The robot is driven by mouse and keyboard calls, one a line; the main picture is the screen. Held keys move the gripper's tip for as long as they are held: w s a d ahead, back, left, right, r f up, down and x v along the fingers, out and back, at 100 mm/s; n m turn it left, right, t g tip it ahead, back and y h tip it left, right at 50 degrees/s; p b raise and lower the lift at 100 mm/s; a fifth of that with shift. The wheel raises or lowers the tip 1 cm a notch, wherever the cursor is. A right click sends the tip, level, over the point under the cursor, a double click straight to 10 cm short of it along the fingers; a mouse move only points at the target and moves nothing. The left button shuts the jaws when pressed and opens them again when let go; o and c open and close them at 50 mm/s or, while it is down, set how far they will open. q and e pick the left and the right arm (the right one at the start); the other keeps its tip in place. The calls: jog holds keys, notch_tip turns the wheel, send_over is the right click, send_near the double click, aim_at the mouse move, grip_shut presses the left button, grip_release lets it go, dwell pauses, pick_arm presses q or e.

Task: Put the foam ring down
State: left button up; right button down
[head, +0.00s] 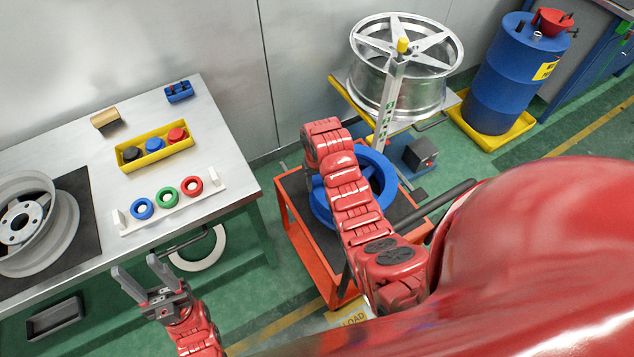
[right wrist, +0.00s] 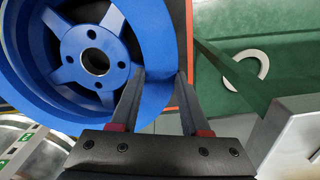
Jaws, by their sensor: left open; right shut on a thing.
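A pale, whitish ring, which I take as the foam ring (head: 222,243), appears to lie flat on the green floor beside the workbench. The bench edge and its handle cover part of it. Part of it also shows in the right wrist view (right wrist: 264,64). My left gripper (head: 136,265) is open and empty, left of the ring in the picture and apart from it. My right gripper (right wrist: 162,75) is shut on the rim of a blue spoked wheel (right wrist: 65,75), one finger on each side. In the head view my right arm hides that gripper and part of the wheel (head: 376,172).
The blue wheel is over an orange-red trolley (head: 285,222) with a dark top. The workbench (head: 85,150) carries a grey wheel (head: 55,235), a yellow tray (head: 122,157) and a rack of coloured rings (head: 205,192). A silver wheel (head: 360,85) and blue drum (head: 505,75) stand behind.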

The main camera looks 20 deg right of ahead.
aim_at(317, 179)
jog(key=shift+w+d, duration=0.2)
jog(key=shift+w, duration=0.45)
jog(key=shift+w+d, duration=0.2)
jog(key=shift+w, duration=0.45)
jog(key=shift+f+p, duration=0.25)
jog(key=shift+p, duration=0.25)
jog(key=shift+f+p, duration=0.5)
jog(key=shift+f, duration=1.1)
jog(key=shift+s, duration=0.1)
jog(key=shift+c, duration=1.8)
grip_release()
